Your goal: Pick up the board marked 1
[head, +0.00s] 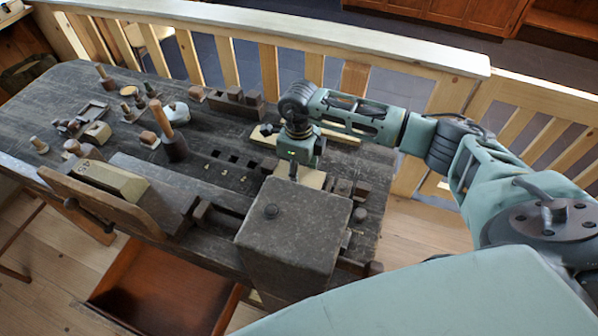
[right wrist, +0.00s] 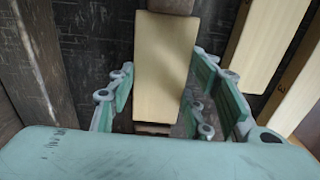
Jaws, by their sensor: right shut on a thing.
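My right gripper (head: 295,170) points down over the workbench in the head view. In the right wrist view its fingers (right wrist: 163,88) are on both sides of a pale, flat wooden board (right wrist: 166,55), and it is shut on this board. I see no number on the held board, so I cannot tell whether it is the one marked 1. In the head view the arm and gripper partly hide the boards. My left gripper is not in view.
The dark workbench (head: 185,88) has a mallet (head: 173,138), several small turned pieces and a vise with a pale block (head: 110,180). A large dark block (head: 293,235) stands close in front of the gripper. A wooden railing (head: 270,75) runs behind the bench.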

